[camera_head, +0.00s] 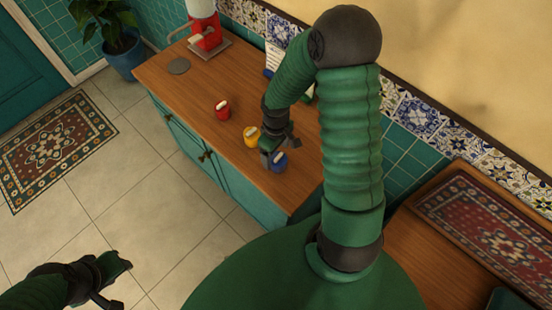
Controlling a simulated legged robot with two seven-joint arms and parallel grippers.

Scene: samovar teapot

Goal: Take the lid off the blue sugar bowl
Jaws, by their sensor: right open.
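The blue sugar bowl (278,166) stands on the wooden counter near its front edge, and a pale patch shows on its top. My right gripper (270,158) is open, just left of and over the blue bowl. Part of the bowl is hidden by it, and I cannot tell whether the fingers touch the lid. My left gripper (122,283) is low at the bottom left, over the floor and far from the counter; its jaws look apart, with nothing between them.
A yellow bowl (251,136) and a red bowl (222,110) stand on the counter (185,92) left of the blue one. A red and white samovar (205,30) is at the back left. My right arm hides part of the counter. A patterned cloth (490,225) lies at the right.

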